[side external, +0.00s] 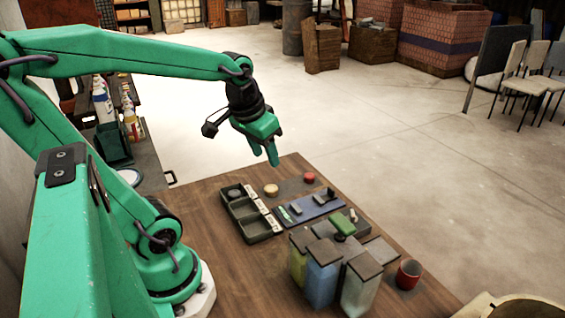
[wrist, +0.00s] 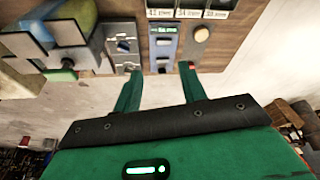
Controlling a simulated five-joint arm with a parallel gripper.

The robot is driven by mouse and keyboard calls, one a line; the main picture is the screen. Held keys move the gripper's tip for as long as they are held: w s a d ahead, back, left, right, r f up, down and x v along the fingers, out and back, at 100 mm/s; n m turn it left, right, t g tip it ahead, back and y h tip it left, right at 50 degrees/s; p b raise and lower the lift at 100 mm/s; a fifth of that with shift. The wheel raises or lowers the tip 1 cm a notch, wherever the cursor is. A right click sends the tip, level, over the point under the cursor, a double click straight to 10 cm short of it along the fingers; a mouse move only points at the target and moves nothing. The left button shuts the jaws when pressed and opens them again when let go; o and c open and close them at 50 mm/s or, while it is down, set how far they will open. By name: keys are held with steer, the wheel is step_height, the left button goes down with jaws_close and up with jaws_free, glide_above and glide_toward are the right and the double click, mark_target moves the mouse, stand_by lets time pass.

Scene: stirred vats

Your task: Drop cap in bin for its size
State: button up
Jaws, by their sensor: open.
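A red cap (side external: 310,178) lies on the table's far part; in the wrist view only a red sliver (wrist: 193,68) shows beside my right fingertip. A tan round cap (side external: 271,190) lies nearer the bin and also shows in the wrist view (wrist: 200,33). A dark bin (side external: 262,238) with three compartments has white labels (wrist: 187,14) along one side, the small print hard to read. A grey round piece (side external: 235,192) sits in its far compartment. My gripper (side external: 266,157) is open and empty, above the table's far edge; its fingers also show in the wrist view (wrist: 160,70).
A blue panel (side external: 324,204) with grey parts lies right of the bin. Several lidded vats (side external: 322,282) stand at the table's front, with a red mug (side external: 408,274) to their right. The wooden table (side external: 215,250) is bare left of the bin.

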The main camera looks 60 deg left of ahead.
steer(key=s+d+r+m+t+h, duration=0.1)
steer(key=s+d+r+m+t, duration=0.1)
steer(key=d, duration=0.6)
steer(key=shift+s+m, duration=0.5)
steer(key=shift+s, duration=0.2)
stand_by(0.5)
